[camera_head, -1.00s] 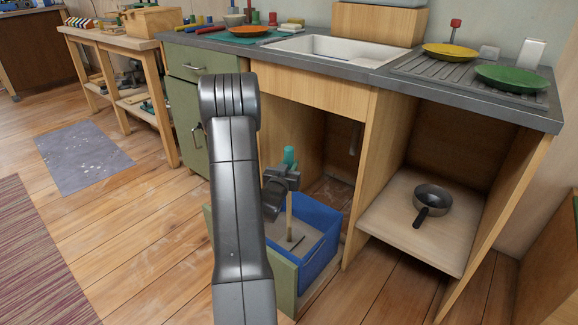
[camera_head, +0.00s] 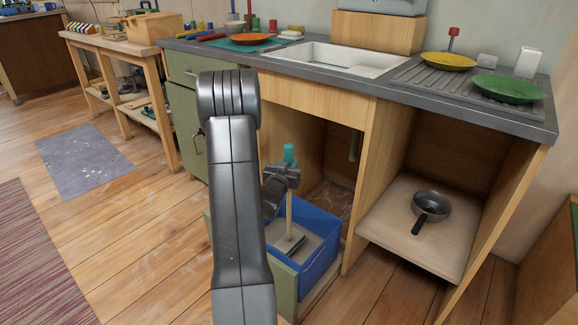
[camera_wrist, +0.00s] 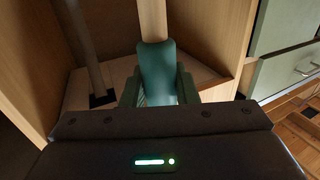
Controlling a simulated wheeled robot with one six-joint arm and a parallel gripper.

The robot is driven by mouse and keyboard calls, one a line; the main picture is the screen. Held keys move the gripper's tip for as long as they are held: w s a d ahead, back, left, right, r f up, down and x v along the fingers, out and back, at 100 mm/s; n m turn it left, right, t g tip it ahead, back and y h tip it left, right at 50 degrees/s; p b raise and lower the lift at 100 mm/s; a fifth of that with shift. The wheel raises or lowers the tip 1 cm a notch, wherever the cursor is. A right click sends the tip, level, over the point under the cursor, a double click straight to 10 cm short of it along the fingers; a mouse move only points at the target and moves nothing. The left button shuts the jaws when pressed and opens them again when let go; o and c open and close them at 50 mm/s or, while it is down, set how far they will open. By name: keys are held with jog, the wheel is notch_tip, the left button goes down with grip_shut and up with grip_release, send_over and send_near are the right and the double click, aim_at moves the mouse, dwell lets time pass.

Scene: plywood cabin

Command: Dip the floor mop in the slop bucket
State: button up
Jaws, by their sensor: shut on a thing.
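The floor mop has a teal grip (camera_head: 290,153), a wooden stick (camera_head: 289,215) and a dark flat foot (camera_head: 296,246). It stands nearly upright, with its foot inside the blue slop bucket (camera_head: 322,252). Whether the foot touches the grey-brown contents or bottom is unclear. My gripper (camera_head: 288,172) is shut on the mop just below the top of the teal grip. In the wrist view the grip (camera_wrist: 157,72) sits between the fingers of my gripper (camera_wrist: 158,92). My arm hides the bucket's left part.
The bucket sits in a pulled-out green-fronted drawer (camera_head: 284,287) under the sink counter (camera_head: 470,105). A pan (camera_head: 431,204) lies on the shelf (camera_head: 400,235) to the right. A pipe (camera_head: 354,146) hangs in the cabinet. Wooden floor (camera_head: 140,235) is free at left.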

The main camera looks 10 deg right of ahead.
jog(key=shift+r+p, duration=3.75)
jog(key=shift+r, duration=3.25)
jog(key=shift+r+p, duration=1.45)
jog(key=shift+r, duration=1.05)
